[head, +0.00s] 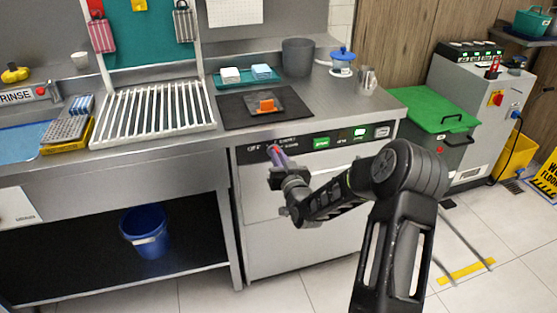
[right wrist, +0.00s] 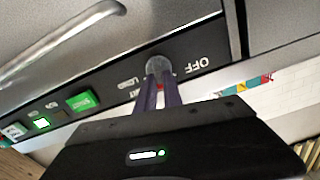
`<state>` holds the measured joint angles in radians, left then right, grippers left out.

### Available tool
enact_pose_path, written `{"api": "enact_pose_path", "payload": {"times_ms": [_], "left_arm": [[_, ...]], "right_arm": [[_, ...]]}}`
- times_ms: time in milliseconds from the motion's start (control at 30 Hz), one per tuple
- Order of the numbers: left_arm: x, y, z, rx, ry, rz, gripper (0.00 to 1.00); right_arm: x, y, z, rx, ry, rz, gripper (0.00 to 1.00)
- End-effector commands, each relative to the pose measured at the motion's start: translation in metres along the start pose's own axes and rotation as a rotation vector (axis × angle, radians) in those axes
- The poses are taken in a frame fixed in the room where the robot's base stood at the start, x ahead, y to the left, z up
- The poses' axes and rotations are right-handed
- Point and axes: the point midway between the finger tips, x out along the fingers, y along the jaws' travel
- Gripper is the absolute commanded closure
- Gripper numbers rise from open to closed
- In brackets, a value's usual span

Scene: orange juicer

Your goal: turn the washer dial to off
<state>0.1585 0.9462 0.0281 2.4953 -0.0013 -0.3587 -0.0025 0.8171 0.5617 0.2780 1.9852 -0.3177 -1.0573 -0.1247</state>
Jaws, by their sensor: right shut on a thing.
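The washer (head: 300,200) is a steel front under the counter with a black control strip. Its dial (right wrist: 158,65) is a round grey knob on that strip, seen in the right wrist view. The word OFF stands to the right of the dial in that upside-down view and to its left in the head view. My right gripper (head: 277,155) is at the strip, its fingers (right wrist: 160,92) shut on the dial. The fingers mostly hide the dial in the head view. I cannot tell where the dial points. My left gripper is not in view.
A green button (right wrist: 82,101) and lit indicators sit along the strip. A bar handle (right wrist: 65,42) runs close by in the wrist view. A black mat (head: 240,114) with an orange item lies on the counter above. A green-lidded bin (head: 430,108) stands to the right.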

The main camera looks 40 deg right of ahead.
Motion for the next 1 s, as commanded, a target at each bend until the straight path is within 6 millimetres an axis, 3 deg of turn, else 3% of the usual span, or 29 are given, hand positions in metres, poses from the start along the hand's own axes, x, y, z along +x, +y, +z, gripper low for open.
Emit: {"api": "enact_pose_path", "payload": {"times_ms": [700,1000], "left_arm": [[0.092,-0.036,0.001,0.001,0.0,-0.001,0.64],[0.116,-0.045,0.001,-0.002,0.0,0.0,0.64]], "right_arm": [[0.0,-0.005,0.007,-0.602,0.005,-0.001,1.0],[0.0,-0.007,0.006,-0.839,0.002,0.0,1.0]]}}
